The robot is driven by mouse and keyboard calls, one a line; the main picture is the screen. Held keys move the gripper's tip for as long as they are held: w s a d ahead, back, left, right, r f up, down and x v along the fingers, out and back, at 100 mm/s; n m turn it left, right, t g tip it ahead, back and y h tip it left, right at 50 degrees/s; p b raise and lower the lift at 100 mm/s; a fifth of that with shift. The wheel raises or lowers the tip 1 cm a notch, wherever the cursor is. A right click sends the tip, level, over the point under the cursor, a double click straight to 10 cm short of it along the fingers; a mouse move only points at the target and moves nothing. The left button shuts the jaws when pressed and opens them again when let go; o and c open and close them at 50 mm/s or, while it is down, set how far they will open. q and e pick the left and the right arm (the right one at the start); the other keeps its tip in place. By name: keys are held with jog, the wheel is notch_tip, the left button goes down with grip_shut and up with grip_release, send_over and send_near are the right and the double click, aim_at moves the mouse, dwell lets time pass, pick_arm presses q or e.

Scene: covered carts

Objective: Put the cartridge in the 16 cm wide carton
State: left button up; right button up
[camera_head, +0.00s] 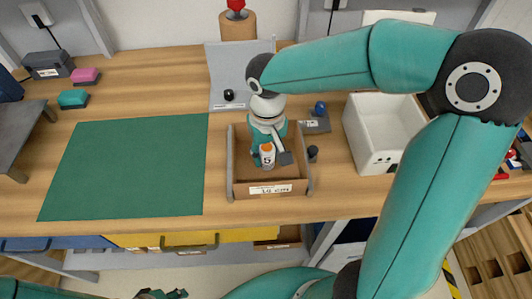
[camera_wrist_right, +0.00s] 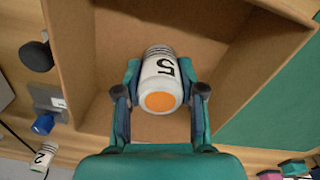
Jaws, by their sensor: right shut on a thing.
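The cartridge is white with an orange end and a black "5"; it shows in the head view (camera_head: 267,158) and the wrist view (camera_wrist_right: 163,72). My right gripper (camera_head: 268,150) is shut on it, with a finger on each side in the wrist view (camera_wrist_right: 160,97). They are at the opening of a brown open carton (camera_head: 290,188) with a blurred centimetre label on its front. The carton's inside fills much of the wrist view (camera_wrist_right: 115,60). I cannot tell whether the cartridge touches its floor. My left gripper (camera_head: 163,294) is cut off at the bottom edge.
A white bin (camera_head: 366,140) stands right of the carton. A dark knob (camera_head: 312,153) and a grey holder (camera_head: 316,126) with a blue knob are close by. A green mat (camera_head: 130,165) lies clear at left.

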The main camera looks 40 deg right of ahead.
aim_at(267, 148)
jog(key=shift+f, duration=0.2)
jog(key=o, duration=1.2)
jog(key=shift+r, duration=0.1)
notch_tip(267, 148, up, 12)
jog(key=shift+r+p, duration=0.1)
jog(key=shift+p, duration=0.3)
